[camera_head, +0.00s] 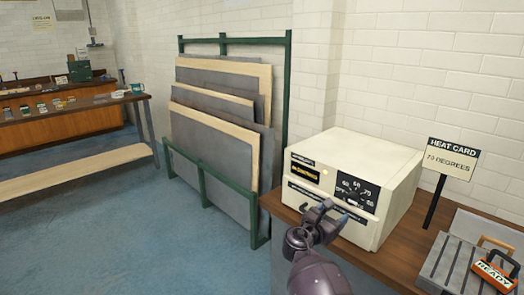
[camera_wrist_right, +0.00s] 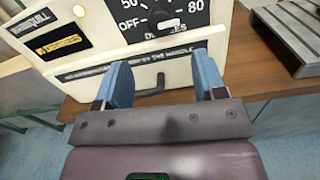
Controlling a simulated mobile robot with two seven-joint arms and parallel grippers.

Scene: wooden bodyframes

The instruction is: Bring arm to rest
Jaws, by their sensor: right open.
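My right gripper (camera_head: 338,212) is in front of the lower front of a cream box-shaped heater (camera_head: 360,160) with a dark dial (camera_head: 357,192). In the right wrist view the gripper (camera_wrist_right: 165,85) has its two blue fingers apart, with nothing between them. A dark handle (camera_wrist_right: 148,86) on the heater's lower front shows just beyond the fingers; I cannot tell whether they touch it. My left gripper is not in view.
The heater stands on a wooden bench (camera_head: 410,252). To its right are a "HEAT CARD 70 DEGREES" sign (camera_head: 451,158), a grey slatted rack (camera_head: 455,262) and an orange "READY" tag (camera_head: 493,270). A green rack of panels (camera_head: 215,125) stands left; blue floor is clear.

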